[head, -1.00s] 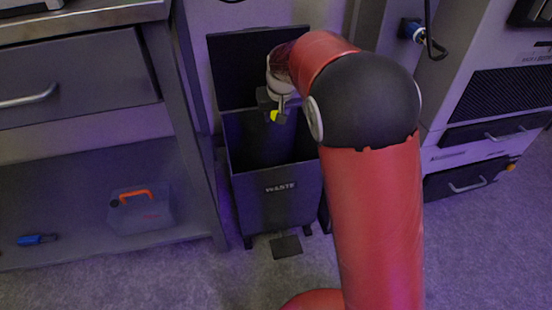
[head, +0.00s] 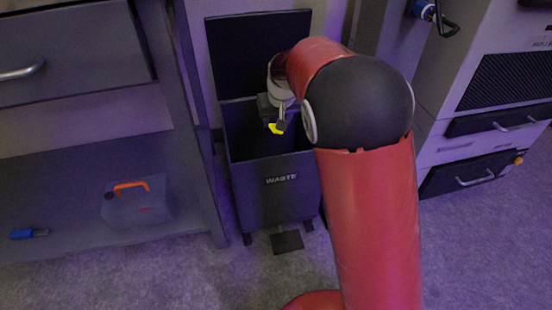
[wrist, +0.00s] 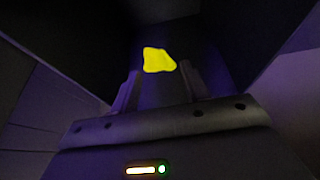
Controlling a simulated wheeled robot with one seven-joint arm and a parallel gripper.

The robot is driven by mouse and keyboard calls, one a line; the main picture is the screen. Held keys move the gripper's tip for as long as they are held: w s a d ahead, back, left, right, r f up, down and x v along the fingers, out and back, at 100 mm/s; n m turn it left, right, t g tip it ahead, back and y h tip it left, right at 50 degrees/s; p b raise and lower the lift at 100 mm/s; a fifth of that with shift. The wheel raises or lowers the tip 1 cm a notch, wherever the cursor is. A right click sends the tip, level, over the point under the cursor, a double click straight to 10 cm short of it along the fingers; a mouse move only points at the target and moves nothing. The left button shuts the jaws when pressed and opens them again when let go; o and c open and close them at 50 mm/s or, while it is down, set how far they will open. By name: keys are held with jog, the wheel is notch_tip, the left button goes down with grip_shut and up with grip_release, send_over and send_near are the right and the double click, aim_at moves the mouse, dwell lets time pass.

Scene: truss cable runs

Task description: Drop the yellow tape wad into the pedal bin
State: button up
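The yellow tape wad (head: 276,129) shows at the tips of my gripper (head: 274,123), over the open mouth of the pedal bin (head: 278,205). The bin is dark, marked WASTE, with its lid (head: 258,52) raised at the back. In the wrist view the wad (wrist: 158,60) lies between and just beyond the fingertips of my gripper (wrist: 160,72). The fingers are spread, with a dark gap on each side of the wad. The bin's inside is dark, and its bottom cannot be made out.
A bench with a drawer (head: 75,65) and lower shelf (head: 70,190) stands left of the bin. A clear case with an orange handle (head: 137,203) and a blue tool (head: 24,233) are on the shelf. A grey cabinet (head: 490,110) stands right. The bin's pedal (head: 286,241) is in front.

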jog(key=shift+o, duration=1.4)
jog(key=p+v, duration=0.1)
jog(key=v, duration=0.6)
jog(key=shift+s+r, duration=0.2)
jog(key=shift+r, duration=0.15)
jog(key=shift+d, duration=0.1)
